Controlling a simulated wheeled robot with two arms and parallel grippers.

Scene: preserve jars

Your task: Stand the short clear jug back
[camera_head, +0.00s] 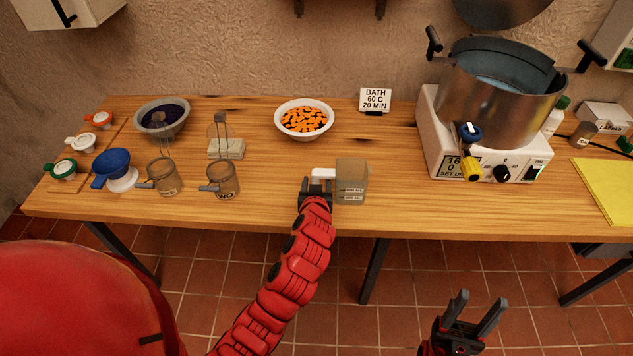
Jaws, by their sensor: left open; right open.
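My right gripper (477,306) is open and empty, low in front of the table, over the tiled floor.
Two brownish jars (163,177) (223,179) stand left, near a blue funnel (111,165). A bath pot (500,95) on a white heater (437,150) stands right. Table (410,205) right of the jug is clear.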

